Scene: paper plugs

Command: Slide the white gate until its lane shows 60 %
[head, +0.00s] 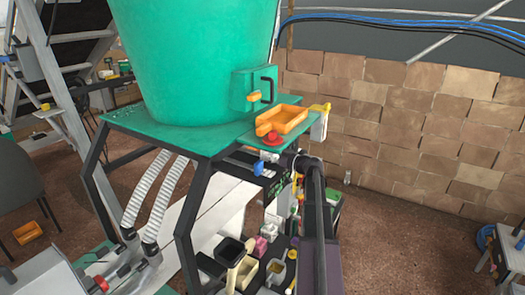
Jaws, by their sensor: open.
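I cannot single out the white gate or a lane reading in the head view. A large green hopper (195,60) stands on a green-topped black frame (190,137). A blue knob (259,167) shows under the frame's right edge. A white part (319,126) with a yellow lever (320,107) is at the right corner. My dark arm rises from the bottom of the view. My gripper (274,156) is at its upper end, small and partly hidden below the green top, close to the blue knob. Its jaws are open and I see nothing held. Whether it touches anything is not clear.
An orange tray (282,120) and a red knob (273,138) sit on the green top. Two white ribbed hoses (165,198) run down on the left. Small cups and boxes (245,273) crowd the lower middle.

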